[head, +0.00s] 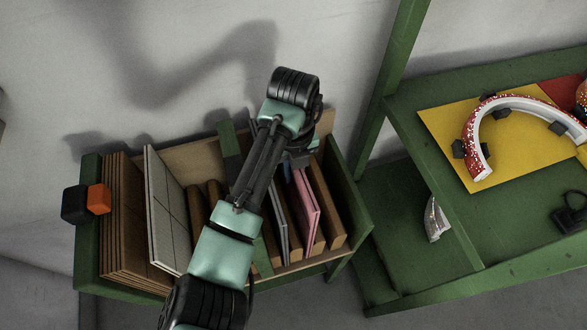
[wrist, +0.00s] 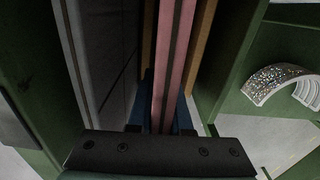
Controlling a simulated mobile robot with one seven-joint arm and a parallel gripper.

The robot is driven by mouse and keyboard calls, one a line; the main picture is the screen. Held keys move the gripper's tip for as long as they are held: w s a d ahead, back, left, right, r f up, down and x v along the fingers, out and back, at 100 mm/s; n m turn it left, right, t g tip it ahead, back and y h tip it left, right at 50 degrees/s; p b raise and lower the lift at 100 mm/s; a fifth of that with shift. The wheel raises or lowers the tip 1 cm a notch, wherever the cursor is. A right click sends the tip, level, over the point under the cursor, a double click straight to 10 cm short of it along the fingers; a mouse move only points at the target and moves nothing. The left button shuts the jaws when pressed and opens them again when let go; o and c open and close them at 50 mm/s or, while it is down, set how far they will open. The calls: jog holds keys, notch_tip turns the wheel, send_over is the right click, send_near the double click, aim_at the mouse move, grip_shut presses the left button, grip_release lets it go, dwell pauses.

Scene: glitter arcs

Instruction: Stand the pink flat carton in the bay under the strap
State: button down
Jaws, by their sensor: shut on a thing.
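The pink flat carton (head: 306,208) stands on edge, slightly tilted, in the right part of the green rack. It sits between brown wooden dividers, with a thin grey panel (head: 278,218) to its left. My gripper (head: 292,168) is over the rack, largely hidden by my arm in the head view. In the wrist view my gripper (wrist: 160,118) has its blue fingers on both sides of the pink carton (wrist: 175,50), shut on it. A green band or divider (head: 230,150) crosses the rack behind my arm; I cannot tell whether it is the strap.
Brown boards (head: 122,215) and a pale tiled panel (head: 165,210) fill the rack's left part. The rack's green right end wall (head: 348,185) is close to the carton. A green shelf (head: 420,110) at right holds a glittering arc (head: 478,130) on a yellow sheet (head: 440,122).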

jog(key=shift+r+p, duration=1.1)
jog(key=shift+r, duration=0.25)
notch_tip(320, 180, up, 11)
jog(key=p, duration=1)
jog(key=shift+s+r, duration=0.1)
jog(key=s+d+p, duration=0.2)
jog(key=s, duration=0.4)
jog(key=s+d+p, duration=0.2)
jog(key=s, duration=0.5)
jog(key=shift+s+d, duration=0.2)
jog(key=shift+d, duration=0.05)
